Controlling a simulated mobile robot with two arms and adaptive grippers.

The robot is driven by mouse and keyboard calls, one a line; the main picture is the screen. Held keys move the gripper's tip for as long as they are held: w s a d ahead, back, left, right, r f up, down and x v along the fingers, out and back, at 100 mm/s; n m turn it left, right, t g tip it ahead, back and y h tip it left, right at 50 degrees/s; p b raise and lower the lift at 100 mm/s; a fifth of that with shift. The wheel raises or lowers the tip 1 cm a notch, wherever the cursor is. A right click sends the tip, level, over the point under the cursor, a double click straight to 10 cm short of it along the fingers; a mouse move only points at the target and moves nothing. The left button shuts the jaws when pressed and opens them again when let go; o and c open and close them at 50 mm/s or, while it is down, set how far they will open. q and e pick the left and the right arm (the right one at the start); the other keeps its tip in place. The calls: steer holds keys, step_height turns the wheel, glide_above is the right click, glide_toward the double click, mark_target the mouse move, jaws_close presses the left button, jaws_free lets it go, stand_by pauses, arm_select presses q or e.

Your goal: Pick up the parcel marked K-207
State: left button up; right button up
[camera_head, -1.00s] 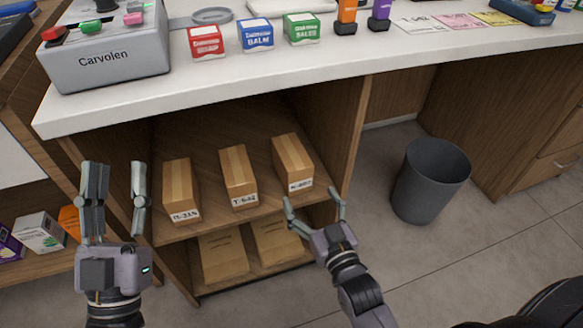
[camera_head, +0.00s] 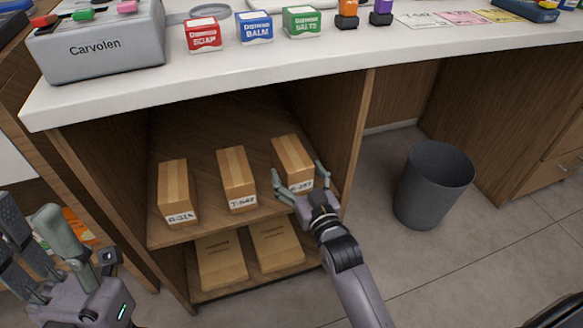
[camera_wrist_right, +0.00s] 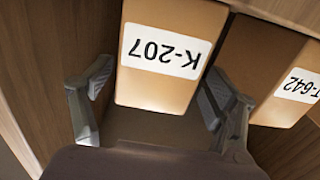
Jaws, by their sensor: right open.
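The parcel marked K-207 (camera_head: 292,160) is a brown taped box at the right end of the upper shelf. Its label reads clearly, upside down, in the right wrist view (camera_wrist_right: 160,70). My right gripper (camera_head: 301,178) is open at the parcel's label end, with one finger to each side. In the right wrist view its fingers (camera_wrist_right: 155,105) flank the parcel's front and are not closed on it. My left gripper (camera_head: 40,240) is at the lower left, away from the parcels, with its fingers apart and empty.
The parcel marked T-642 (camera_head: 236,175) stands left of K-207, and another parcel (camera_head: 173,185) is further left. Wooden shelf walls and the white counter (camera_head: 330,48) enclose the shelf. More boxes (camera_head: 222,262) lie below. A grey bin (camera_head: 432,188) stands at right.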

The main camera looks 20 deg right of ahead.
steer(key=w+b, duration=0.1)
steer(key=w, duration=0.2)
steer(key=shift+w+f, duration=0.15)
steer(key=shift+w, duration=0.25)
steer(key=c, duration=1.5)
